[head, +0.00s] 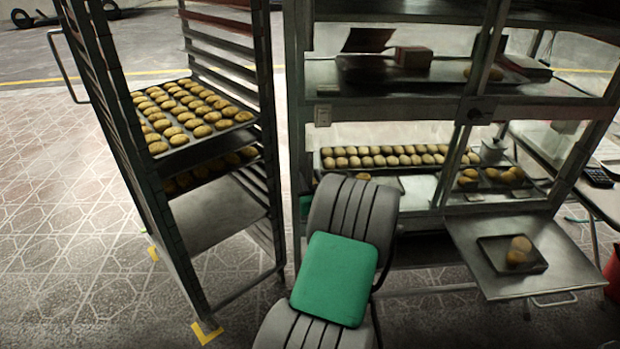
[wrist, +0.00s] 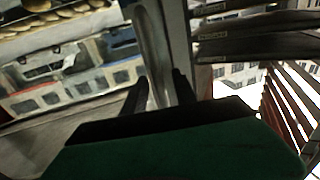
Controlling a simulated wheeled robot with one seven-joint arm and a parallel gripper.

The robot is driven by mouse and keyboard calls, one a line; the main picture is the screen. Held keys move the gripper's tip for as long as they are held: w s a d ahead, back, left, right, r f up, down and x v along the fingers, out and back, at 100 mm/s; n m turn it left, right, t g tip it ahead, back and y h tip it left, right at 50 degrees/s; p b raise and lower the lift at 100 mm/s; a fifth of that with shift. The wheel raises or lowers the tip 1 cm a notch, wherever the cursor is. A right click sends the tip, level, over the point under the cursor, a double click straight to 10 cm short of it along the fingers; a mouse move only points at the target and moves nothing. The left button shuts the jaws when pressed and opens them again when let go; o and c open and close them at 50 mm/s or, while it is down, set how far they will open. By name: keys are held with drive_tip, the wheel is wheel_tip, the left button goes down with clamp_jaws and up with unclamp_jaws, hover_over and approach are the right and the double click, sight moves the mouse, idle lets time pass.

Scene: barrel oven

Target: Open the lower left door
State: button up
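The cabinet (head: 322,50) stands in front of me in the head view. Its lower left section (head: 418,190) shows a long tray of round buns, and my arm covers part of this front. I cannot clearly make out the door's edges or handle there. In the head view my gripper is hidden behind my grey and green arm. In the wrist view the two dark fingers of my gripper (wrist: 160,92) stand apart, on either side of a pale metal bar (wrist: 152,45). The bar looks like a handle. I cannot tell whether the fingers touch it.
A tall rack (head: 165,215) with trays of buns stands close on the left. The lower right door (head: 480,235) lies folded down, with a small tray (head: 494,262) of pastries on it. Open tiled floor (head: 60,200) lies at far left.

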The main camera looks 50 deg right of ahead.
clamp_jaws()
idle(1.3)
